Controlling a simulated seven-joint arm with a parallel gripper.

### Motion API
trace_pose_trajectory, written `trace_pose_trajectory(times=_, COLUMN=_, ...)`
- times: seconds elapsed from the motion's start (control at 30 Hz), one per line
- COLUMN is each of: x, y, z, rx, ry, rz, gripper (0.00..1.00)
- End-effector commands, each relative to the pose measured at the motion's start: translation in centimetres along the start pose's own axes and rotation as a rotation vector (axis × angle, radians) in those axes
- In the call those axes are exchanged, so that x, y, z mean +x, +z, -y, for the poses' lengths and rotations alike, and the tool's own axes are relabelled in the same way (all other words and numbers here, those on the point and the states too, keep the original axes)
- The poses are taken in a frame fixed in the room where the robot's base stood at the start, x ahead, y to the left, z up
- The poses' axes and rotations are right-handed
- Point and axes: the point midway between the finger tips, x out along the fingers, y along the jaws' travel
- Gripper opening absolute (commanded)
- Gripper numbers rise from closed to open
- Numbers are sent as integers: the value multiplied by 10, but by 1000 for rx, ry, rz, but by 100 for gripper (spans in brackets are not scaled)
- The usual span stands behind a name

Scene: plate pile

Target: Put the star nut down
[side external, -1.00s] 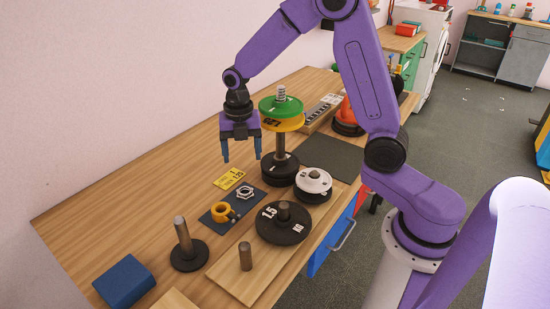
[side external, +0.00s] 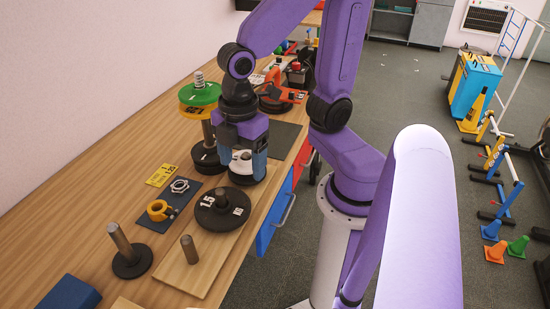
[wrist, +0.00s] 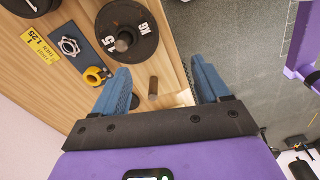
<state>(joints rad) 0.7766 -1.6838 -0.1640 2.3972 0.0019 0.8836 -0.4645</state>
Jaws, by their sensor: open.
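A silver ring-shaped nut (side external: 180,186) lies on a dark blue mat (side external: 184,199); it also shows in the wrist view (wrist: 69,46). I take it for the star nut. A yellow collar (side external: 159,210) lies on the same mat, also in the wrist view (wrist: 95,76). My gripper (side external: 241,170) is open, with nothing visible between its blue fingers (wrist: 160,78). It hangs above the table's front side, away from the nut. In the side view its fingers overlap a white plate (side external: 241,178), partly hiding it. In the wrist view a short peg (wrist: 153,86) shows below, between the fingers.
A black 1.5 kg plate (side external: 222,214) lies on the wooden board (side external: 172,273). A tall post carries green (side external: 200,94) and yellow plates. An upright post on a round base (side external: 132,263) and a blue block (side external: 69,295) stand nearer. A yellow card (side external: 162,176) lies beside the mat.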

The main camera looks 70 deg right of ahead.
Motion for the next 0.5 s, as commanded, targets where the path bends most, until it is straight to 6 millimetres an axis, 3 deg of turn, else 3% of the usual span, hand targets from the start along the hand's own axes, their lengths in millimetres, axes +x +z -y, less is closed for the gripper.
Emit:
trace_pose_trajectory(times=0.1, x=-3, y=14, z=28, rx=115, ry=-1, rz=-5, gripper=75)
trace_pose_trajectory(times=0.2, x=-3, y=23, z=44, rx=194, ry=-2, rz=-6, gripper=75)
trace_pose_trajectory(times=0.5, x=-4, y=32, z=57, rx=275, ry=-4, rz=-6, gripper=75)
